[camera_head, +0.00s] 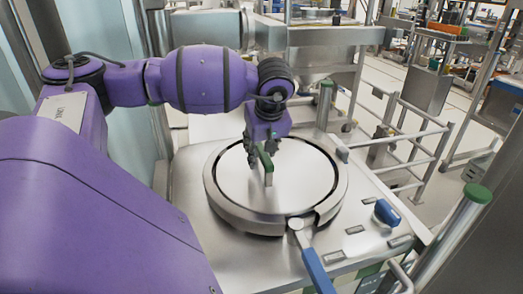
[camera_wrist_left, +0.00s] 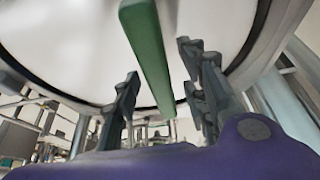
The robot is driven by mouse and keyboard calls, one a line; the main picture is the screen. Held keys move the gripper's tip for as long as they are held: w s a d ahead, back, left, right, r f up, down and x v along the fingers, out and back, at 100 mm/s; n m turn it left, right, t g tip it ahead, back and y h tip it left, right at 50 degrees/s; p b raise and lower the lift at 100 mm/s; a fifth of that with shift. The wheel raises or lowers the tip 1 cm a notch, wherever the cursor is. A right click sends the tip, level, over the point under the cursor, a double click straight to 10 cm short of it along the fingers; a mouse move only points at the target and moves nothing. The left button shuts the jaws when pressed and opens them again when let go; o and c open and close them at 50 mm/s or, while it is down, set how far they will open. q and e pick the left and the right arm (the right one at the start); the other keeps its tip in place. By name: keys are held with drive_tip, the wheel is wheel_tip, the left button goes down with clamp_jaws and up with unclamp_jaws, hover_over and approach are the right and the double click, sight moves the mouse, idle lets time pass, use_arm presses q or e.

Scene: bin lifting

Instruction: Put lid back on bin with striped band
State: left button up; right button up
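A round pale metal lid (camera_head: 300,180) with an upright green handle (camera_head: 265,158) lies level within a wide metal ring (camera_head: 222,200) on the steel worktop. A dark line runs around its edge. My left gripper (camera_head: 262,146) is directly above and at the handle, pointing down. In the left wrist view the green handle (camera_wrist_left: 148,55) runs between the two dark fingers of my left gripper (camera_wrist_left: 162,95). The fingers are spread, with a gap visible on both sides of the handle. I cannot make out a striped band on anything. My right gripper is not in view.
A blue-handled lever (camera_head: 316,268) sticks out from the ring's front. A blue knob (camera_head: 387,212) sits on the worktop (camera_head: 362,243) to the right. A green-capped post (camera_head: 325,104) stands behind the ring. Metal railings (camera_head: 420,140) stand beyond the right edge.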

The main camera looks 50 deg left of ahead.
use_arm(q)
drive_tip(key=shift+f, duration=0.25)
drive_tip(key=shift+d+r, duration=0.1)
drive_tip(key=shift+r, duration=0.4)
drive_tip(key=v, duration=1.1)
drive_tip(key=shift+r, duration=0.2)
drive_tip(key=shift+d+f, duration=0.1)
